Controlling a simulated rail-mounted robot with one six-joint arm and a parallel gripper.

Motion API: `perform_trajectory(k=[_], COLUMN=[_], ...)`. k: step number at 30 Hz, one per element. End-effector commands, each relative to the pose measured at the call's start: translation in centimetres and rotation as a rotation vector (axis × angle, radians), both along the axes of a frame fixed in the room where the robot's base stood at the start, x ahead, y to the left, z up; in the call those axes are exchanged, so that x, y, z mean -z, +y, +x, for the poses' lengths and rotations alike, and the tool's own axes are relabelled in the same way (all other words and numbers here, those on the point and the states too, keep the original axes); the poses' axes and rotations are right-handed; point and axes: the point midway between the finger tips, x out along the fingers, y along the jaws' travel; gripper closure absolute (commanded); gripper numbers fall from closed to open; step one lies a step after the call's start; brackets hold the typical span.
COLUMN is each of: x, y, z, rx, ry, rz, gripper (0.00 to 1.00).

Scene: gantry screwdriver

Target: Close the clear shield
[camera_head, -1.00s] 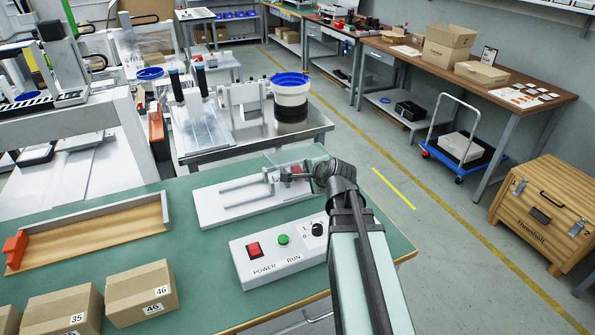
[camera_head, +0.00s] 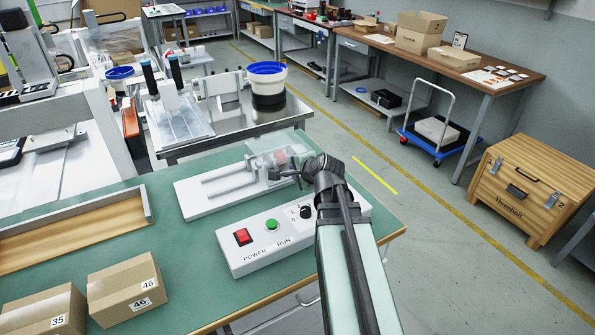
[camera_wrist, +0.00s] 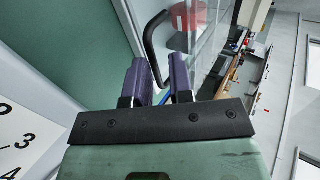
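The clear shield (camera_head: 284,144) stands raised at the right end of the white fixture plate (camera_head: 195,203) on the green table. It is a transparent panel, also in the wrist view (camera_wrist: 204,45), with a black bar handle (camera_wrist: 148,42) beside it. A red part shows through the shield. My gripper (camera_head: 276,174) is at the near side of the shield. In the wrist view my gripper's two purple fingers (camera_wrist: 159,66) are apart, with a gap between them. The handle's lower end runs down behind the fingers; I cannot tell whether they touch it.
A control box (camera_head: 290,234) with a red switch, a green button and a dial sits just in front of the fixture. Cardboard boxes (camera_head: 125,290) and a wooden tray (camera_head: 75,235) are at the left. A white-and-black bin with a blue rim (camera_head: 267,85) stands behind on a metal table.

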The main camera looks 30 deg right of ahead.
Motion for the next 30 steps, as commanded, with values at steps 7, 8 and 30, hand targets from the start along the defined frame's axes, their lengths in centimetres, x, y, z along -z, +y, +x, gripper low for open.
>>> perform_trajectory(k=[7, 8, 30], x=[0.0, 0.0, -3.0], y=[0.0, 0.0, -0.2], z=[0.0, 0.0, -4.2], rx=[0.0, -0.001, 0.007], ry=[0.0, -0.001, -0.001], rz=[-0.002, -0.003, -0.004], gripper=[0.66, 0.66, 0.66])
